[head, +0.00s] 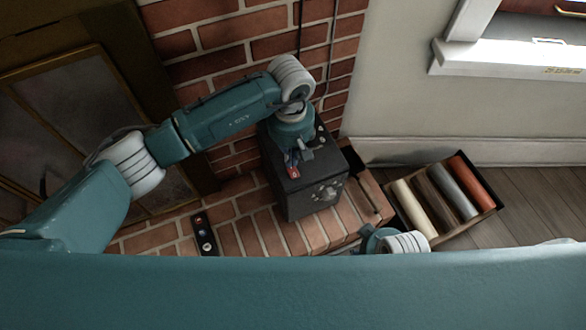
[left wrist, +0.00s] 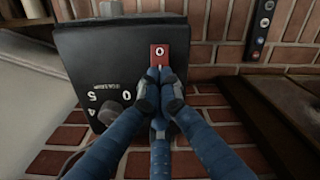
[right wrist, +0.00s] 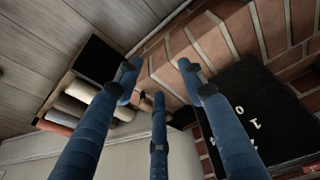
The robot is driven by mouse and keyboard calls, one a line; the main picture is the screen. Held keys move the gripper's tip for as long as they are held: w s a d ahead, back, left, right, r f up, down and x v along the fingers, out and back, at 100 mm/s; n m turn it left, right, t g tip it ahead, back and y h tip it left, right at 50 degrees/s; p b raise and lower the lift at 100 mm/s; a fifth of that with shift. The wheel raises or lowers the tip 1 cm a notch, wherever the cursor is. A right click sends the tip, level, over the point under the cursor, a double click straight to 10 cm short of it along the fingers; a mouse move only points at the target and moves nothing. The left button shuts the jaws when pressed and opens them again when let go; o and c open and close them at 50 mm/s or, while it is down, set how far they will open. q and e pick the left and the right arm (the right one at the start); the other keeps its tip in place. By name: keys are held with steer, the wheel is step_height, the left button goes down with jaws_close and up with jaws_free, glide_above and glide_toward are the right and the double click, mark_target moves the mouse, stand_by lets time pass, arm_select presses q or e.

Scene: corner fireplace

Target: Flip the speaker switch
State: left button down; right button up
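The black speaker (head: 300,200) stands on the brick hearth against the brick wall, with a dial and pale numbers on its face. The dial (left wrist: 110,115) also shows in the left wrist view. The red switch (left wrist: 160,52), marked with a white O, is on the speaker near one edge. My left gripper (left wrist: 159,76) has its fingertips drawn together right at the lower edge of the switch; I cannot tell whether they touch it. It hangs over the speaker in the head view (head: 296,160). My right gripper (right wrist: 158,82) is open and empty, its fingers spread, beside the speaker (right wrist: 245,105).
A black remote-like strip with buttons (head: 204,237) lies on the hearth left of the speaker. A dark crate (head: 466,229) with several coloured rolls stands on the wooden floor to the right. A glass-fronted fireplace (head: 65,100) is at the left, and a window sill (head: 500,58) at the upper right.

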arm_select(q)
steer(key=shift+f, duration=0.1)
arm_select(e)
steer(key=shift+r, duration=0.1)
steer(key=shift+w+r, duration=0.1)
steer(key=shift+r, duration=0.2)
arm_select(q)
steer(key=shift+f, duration=0.2)
arm_select(e)
steer(key=shift+r, duration=0.4)
arm_select(q)
steer(key=shift+b, duration=0.3)
arm_select(e)
steer(key=shift+r, duration=0.2)
arm_select(q)
steer(key=shift+f, duration=0.1)
arm_select(e)
steer(key=shift+r, duration=0.15)
steer(key=shift+r, duration=0.2)
arm_select(q)
steer(key=shift+f, duration=0.1)
arm_select(e)
steer(key=shift+r, duration=0.15)
